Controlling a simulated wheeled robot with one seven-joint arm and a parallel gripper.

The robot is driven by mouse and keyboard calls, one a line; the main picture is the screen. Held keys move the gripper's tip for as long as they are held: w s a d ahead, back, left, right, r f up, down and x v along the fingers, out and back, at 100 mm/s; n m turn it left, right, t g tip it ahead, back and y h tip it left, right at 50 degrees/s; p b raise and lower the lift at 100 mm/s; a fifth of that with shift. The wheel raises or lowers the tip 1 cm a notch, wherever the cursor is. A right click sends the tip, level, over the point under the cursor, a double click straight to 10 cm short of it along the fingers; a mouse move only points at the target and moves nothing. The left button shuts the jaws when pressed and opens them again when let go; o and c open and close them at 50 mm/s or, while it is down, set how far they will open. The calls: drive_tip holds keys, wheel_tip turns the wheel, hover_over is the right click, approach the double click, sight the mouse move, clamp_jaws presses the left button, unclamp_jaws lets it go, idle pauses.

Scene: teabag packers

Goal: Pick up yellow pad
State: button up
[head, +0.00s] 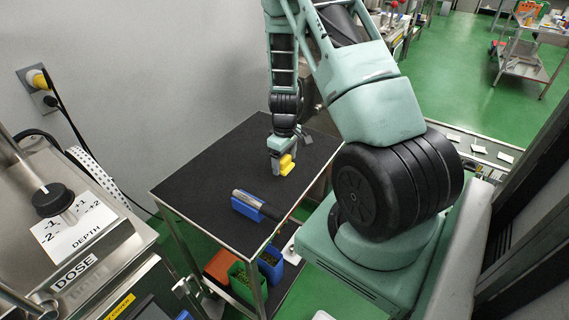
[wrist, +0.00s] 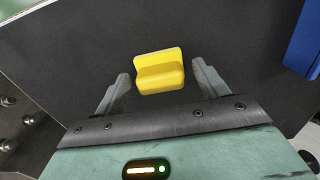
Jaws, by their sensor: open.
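The yellow pad (head: 287,164) is on the black table top (head: 208,190), near its right side in the head view. In the wrist view the yellow pad (wrist: 160,72) lies just beyond the gap between my fingertips, roughly centred. My gripper (head: 278,158) is over the table, close beside the pad in the head view. I cannot tell the exact height of the fingertips above the table.
A blue holder (head: 246,208) with a dark cylindrical handle (head: 258,204) lies near the table's front edge. The blue piece (wrist: 304,45) shows at the wrist view's right. Green (head: 245,284) and blue (head: 270,265) bins stand below. A steel machine (head: 75,235) is at left.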

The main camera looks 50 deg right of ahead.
drive_tip(key=c, duration=0.9)
